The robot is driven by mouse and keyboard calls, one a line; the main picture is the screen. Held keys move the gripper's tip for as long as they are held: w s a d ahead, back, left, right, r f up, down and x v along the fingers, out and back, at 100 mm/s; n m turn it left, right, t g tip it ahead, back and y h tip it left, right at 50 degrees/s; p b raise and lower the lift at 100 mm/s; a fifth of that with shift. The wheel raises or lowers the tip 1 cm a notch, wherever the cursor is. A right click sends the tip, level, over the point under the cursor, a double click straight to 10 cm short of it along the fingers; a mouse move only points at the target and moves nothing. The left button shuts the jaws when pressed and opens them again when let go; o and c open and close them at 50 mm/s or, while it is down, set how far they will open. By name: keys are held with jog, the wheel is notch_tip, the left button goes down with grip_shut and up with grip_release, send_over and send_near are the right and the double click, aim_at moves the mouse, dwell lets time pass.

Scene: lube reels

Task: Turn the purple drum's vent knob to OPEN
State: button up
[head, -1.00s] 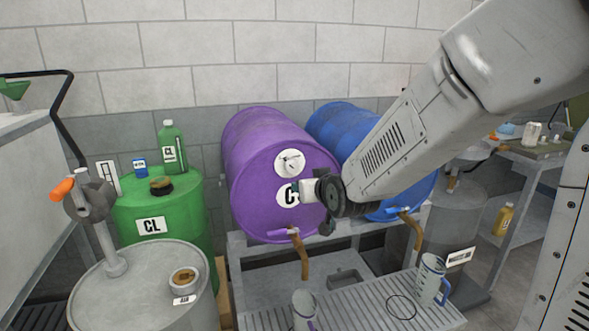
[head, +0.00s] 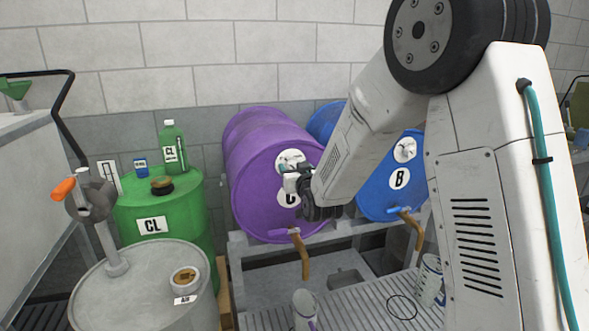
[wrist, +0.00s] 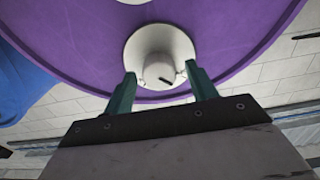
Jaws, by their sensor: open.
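The purple drum (head: 262,196) lies on its side on a metal rack, its round face toward me. Its vent knob (wrist: 159,71) is a pale knob with a dark mark, on a white round plate (wrist: 137,48) on the drum face. In the head view the plate (head: 291,156) is partly hidden by my gripper. My gripper (wrist: 161,88) is open, its two green fingers on either side of the knob in the wrist view. I cannot tell whether they touch it. The knob's OPEN marking is not readable.
A blue drum (head: 385,185) marked B lies to the right, partly behind my arm. A purple-handled tap (head: 290,233) juts below the purple drum. A green CL drum (head: 183,215) and a grey drum (head: 145,285) stand at left. Jugs (head: 304,308) stand on the grated tray.

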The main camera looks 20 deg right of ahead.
jog(key=shift+w, duration=0.15)
jog(key=c, duration=1)
jog(key=shift+d+f+m, duration=0.1)
jog(key=shift+f+m, duration=0.05)
jog(key=shift+m, duration=4.3)
jog(key=shift+d+f+m, duration=0.1)
jog(key=shift+m, duration=4.35)
